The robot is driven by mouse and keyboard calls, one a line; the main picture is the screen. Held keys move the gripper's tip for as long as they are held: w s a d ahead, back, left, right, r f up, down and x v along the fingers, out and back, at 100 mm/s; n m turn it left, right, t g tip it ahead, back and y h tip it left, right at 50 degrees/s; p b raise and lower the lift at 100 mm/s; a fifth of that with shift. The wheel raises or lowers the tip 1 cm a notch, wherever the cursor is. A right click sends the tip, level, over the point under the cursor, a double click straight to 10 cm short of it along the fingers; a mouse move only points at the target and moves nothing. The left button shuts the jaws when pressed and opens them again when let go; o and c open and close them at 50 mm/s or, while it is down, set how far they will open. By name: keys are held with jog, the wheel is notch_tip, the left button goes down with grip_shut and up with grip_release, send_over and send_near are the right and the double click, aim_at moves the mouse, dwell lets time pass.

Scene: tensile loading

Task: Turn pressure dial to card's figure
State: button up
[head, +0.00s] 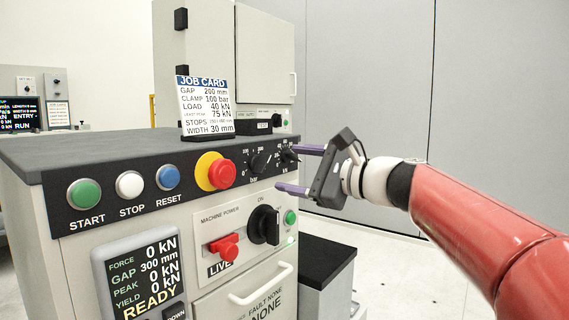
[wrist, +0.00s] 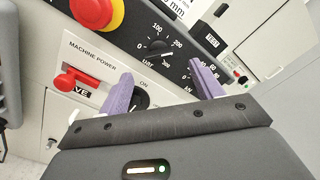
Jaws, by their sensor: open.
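The pressure dial (head: 260,162) is a black knob marked "bar" on the dark sloping panel, right of the red stop button. It also shows in the wrist view (wrist: 157,46), above the gap between my fingers; its exact setting is too small to read. The job card (head: 206,108) stands on the cabinet top and reads "CLAMP 100 bar". Only a corner of it shows in the wrist view. My gripper (head: 295,169) is open and empty, its two purple fingers pointing at the panel's right end. In the wrist view my gripper (wrist: 160,70) appears apart from the dial.
A second dial marked kN (head: 289,155) sits right of the pressure dial, close to one finger. The mushroom stop button (head: 220,174), red power switch (head: 226,248) and black rotary switch (head: 264,225) protrude nearby. The display (head: 143,273) reads READY. Open floor lies right.

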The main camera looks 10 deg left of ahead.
aim_at(266, 165)
jog(key=p+x, duration=0.1)
jog(key=x, duration=0.6)
jog(key=shift+s+a, duration=0.1)
jog(key=shift+a, duration=0.15)
jog(key=c, duration=1)
